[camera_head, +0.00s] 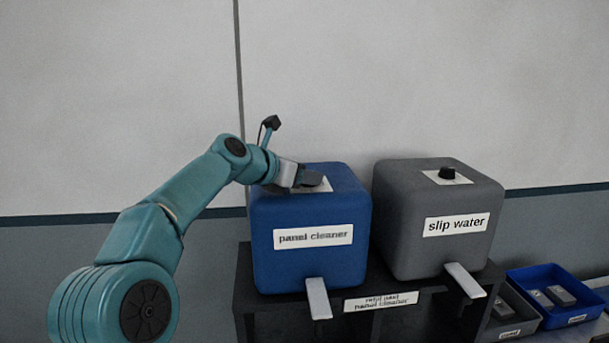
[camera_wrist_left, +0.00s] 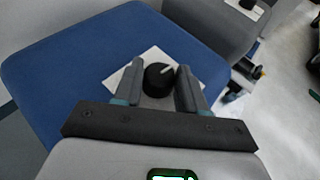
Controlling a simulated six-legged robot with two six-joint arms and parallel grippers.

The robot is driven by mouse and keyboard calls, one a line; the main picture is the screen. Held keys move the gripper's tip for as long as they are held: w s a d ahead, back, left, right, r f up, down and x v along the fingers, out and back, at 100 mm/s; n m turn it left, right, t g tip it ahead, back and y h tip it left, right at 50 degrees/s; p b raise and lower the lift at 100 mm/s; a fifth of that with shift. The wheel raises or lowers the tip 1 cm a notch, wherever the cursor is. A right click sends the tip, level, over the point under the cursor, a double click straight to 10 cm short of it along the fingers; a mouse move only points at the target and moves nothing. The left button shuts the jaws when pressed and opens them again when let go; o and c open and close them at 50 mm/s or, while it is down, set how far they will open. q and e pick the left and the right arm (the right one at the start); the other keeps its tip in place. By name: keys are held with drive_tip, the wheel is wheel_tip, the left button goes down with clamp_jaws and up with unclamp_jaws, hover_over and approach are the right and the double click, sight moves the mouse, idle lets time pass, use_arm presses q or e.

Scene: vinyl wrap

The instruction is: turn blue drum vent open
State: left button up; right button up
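The blue drum (camera_head: 306,255), labelled "panel cleaner", stands on a dark stand. It also shows in the left wrist view (camera_wrist_left: 75,70). Its vent is a round black knob (camera_wrist_left: 159,79) with a white pointer line, on a white plate (camera_wrist_left: 125,76) on the drum's top. The pointer is turned to the upper right in the left wrist view. My left gripper (camera_head: 312,178) is at the drum's top and hides the knob in the head view. In the left wrist view its two grey fingers (camera_wrist_left: 160,82) flank the knob closely, seemingly touching both sides. My right gripper is not in view.
A grey drum (camera_head: 425,257), labelled "slip water", with its own black knob (camera_head: 447,173), stands just right of the blue one. Pale levers (camera_head: 318,298) stick out below both drums. Blue (camera_head: 548,274) and grey (camera_head: 516,318) bins stand at the right. A wall is close behind.

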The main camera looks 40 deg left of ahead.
use_arm(q)
drive_tip(key=shift+c, duration=0.7)
drive_tip(key=shift+a+r+m+h+p, duration=0.25)
drive_tip(key=shift+m+h+p, duration=0.45)
drive_tip(key=shift+p, duration=0.45)
drive_tip(key=shift+f+m+h, duration=0.25)
drive_tip(key=shift+m+h, duration=0.15)
drive_tip(key=shift+h, duration=0.3)
drive_tip(key=shift+a+m+g+h, duration=0.1)
drive_tip(key=shift+m+g+h, duration=0.4)
drive_tip(key=shift+m+h, duration=0.75)
drive_tip(key=o, duration=1)
drive_tip(key=shift+o, duration=0.2)
